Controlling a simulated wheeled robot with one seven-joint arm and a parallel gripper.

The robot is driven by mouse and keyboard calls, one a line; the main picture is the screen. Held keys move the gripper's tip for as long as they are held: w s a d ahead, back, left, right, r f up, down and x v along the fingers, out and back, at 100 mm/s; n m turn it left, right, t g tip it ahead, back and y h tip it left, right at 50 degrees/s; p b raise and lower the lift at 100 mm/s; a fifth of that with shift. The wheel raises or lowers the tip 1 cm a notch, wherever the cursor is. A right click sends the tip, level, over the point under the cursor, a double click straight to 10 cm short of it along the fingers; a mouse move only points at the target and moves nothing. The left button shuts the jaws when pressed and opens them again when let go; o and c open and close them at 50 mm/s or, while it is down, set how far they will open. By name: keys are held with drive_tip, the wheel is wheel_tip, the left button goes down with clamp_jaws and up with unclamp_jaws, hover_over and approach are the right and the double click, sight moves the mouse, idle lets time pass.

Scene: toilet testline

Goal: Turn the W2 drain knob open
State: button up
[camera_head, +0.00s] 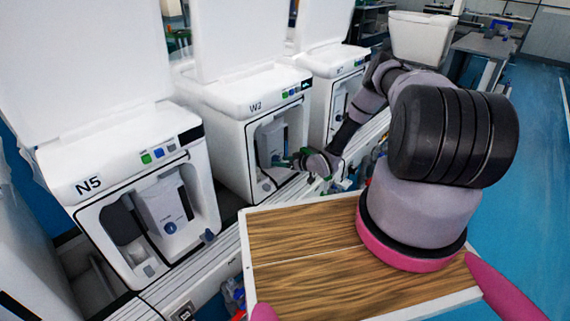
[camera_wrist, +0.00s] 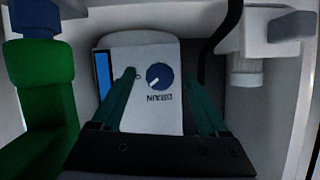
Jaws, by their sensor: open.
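The W2 unit (camera_head: 228,103) is a white housing in the middle of the head view, with an open recess in its front. In the wrist view, the drain knob (camera_wrist: 159,76) is a round dark blue dial with a white mark, on a white box (camera_wrist: 150,115). The label beneath it appears upside down. My gripper (camera_wrist: 160,80) is open, its two green fingers on either side of the knob in the picture; I cannot tell whether they touch it. In the head view, my gripper (camera_head: 284,160) reaches into the W2 recess, and the knob cannot be made out there.
The N5 unit (camera_head: 128,195) stands at the left, and another white unit (camera_head: 335,75) stands behind W2. In the wrist view, a green part (camera_wrist: 40,95) is close at left, a white fitting (camera_wrist: 250,65) is at right, and a black hose (camera_wrist: 216,45) runs between.

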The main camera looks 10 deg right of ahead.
wheel_tip(320, 180, up, 10)
drive_tip(key=s, duration=0.1)
drive_tip(key=shift+d, duration=0.45)
drive_tip(key=shift+s, duration=0.1)
drive_tip(key=s+d+f+n+t+h, duration=0.25)
drive_tip(key=s+f+n, duration=0.25)
drive_tip(key=s+f, duration=0.25)
drive_tip(key=shift+g, duration=0.25)
drive_tip(key=x, duration=0.9)
drive_tip(key=shift+w+r, duration=0.3)
drive_tip(key=shift+w, duration=0.2)
drive_tip(key=shift+a, duration=0.1)
clamp_jaws()
